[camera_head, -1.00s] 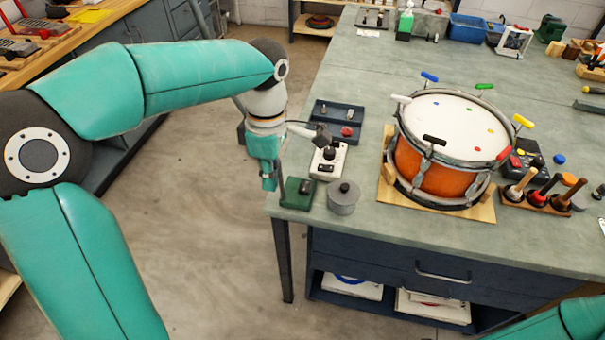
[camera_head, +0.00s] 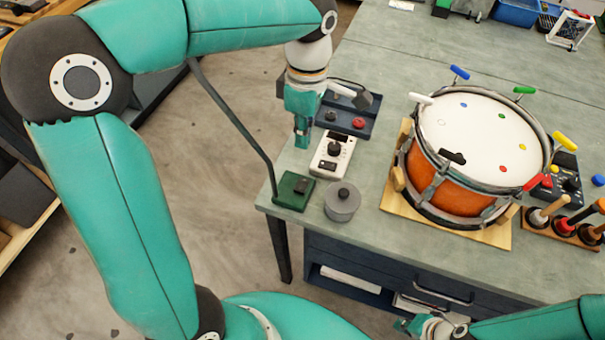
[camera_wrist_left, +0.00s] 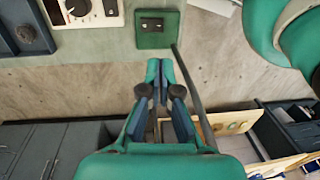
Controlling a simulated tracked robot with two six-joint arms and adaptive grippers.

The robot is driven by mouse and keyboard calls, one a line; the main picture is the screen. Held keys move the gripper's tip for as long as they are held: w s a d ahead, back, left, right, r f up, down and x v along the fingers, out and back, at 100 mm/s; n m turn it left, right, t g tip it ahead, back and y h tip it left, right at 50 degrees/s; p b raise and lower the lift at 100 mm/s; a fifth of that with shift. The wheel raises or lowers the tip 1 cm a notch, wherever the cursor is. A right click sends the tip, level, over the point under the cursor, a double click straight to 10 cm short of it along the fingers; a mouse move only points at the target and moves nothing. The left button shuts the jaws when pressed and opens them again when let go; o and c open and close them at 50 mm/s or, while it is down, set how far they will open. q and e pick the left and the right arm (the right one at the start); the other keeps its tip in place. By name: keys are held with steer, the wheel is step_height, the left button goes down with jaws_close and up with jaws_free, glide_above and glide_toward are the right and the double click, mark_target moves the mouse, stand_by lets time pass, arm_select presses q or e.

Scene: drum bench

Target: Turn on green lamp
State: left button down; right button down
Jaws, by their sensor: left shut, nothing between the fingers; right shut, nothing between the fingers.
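A small green box (camera_head: 294,190) with a dark switch sits at the bench's front left corner. A thin grey pole (camera_head: 235,125) rises from beside it and passes behind my left arm; I take these as the green lamp's base and stem. No lamp head can be made out. The box also shows in the left wrist view (camera_wrist_left: 157,30), beyond my fingertips. My left gripper (camera_head: 301,139) is shut and empty, pointing down beside the white box, apart from the green box. The gripper shows in the wrist view too (camera_wrist_left: 158,68). My right gripper (camera_head: 408,326) is shut at the bottom edge.
An orange drum (camera_head: 425,182) stands further right. Open floor lies left of the bench.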

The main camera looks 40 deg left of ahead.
mark_target(299, 189)
arm_select(q)
steer(key=f, duration=0.4)
steer(key=s+f, duration=0.1)
steer(key=f, duration=0.4)
steer(key=f+p, duration=0.1)
steer(key=f, duration=0.4)
steer(key=shift+s+d, duration=0.1)
steer(key=shift+s, duration=0.25)
arm_select(e)
steer(key=shift+r, duration=0.5)
steer(key=shift+f, duration=0.1)
